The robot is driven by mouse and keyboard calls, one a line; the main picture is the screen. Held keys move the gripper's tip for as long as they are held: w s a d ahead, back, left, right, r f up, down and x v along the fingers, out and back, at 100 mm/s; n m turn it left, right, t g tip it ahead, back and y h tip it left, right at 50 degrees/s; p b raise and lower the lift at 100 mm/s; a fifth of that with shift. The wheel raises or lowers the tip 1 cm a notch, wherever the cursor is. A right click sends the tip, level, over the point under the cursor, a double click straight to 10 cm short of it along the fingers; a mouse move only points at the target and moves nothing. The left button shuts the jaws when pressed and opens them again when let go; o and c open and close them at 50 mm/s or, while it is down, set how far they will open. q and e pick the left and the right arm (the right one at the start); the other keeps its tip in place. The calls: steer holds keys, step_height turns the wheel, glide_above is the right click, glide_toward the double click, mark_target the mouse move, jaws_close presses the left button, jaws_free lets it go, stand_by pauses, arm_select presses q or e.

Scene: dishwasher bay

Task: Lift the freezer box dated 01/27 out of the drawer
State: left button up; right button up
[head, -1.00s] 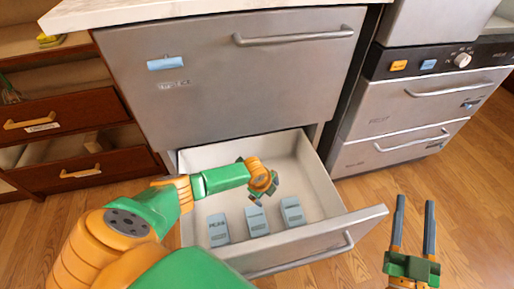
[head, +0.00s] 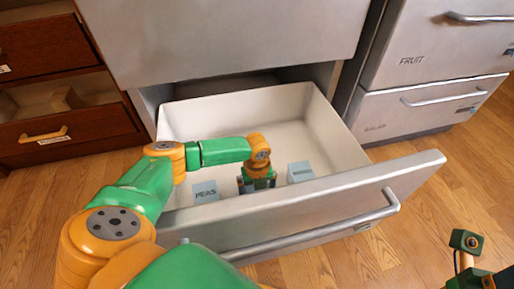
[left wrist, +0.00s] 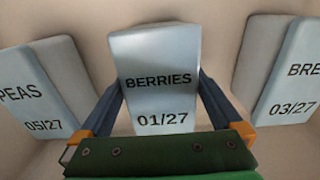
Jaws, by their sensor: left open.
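In the left wrist view, the pale blue freezer box marked BERRIES 01/27 (left wrist: 156,60) stands between the two fingers of my left gripper (left wrist: 162,88). The fingers are open, one on each side of the box; I cannot tell whether they touch it. In the head view, my left gripper (head: 257,184) points down into the open white drawer (head: 330,122) and mostly hides this box. The end of my right arm (head: 467,242) shows at the lower right corner, outside the drawer; its fingers cannot be made out.
The PEAS 05/27 box (head: 205,191) stands to the left; it also shows in the left wrist view (left wrist: 35,85). The 03/27 box (head: 300,172) stands to the right, also in the left wrist view (left wrist: 293,75). The drawer front (head: 400,176) rises before them. The drawer's back is empty.

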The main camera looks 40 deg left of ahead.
arm_select(q)
steer(key=c, duration=1.5)
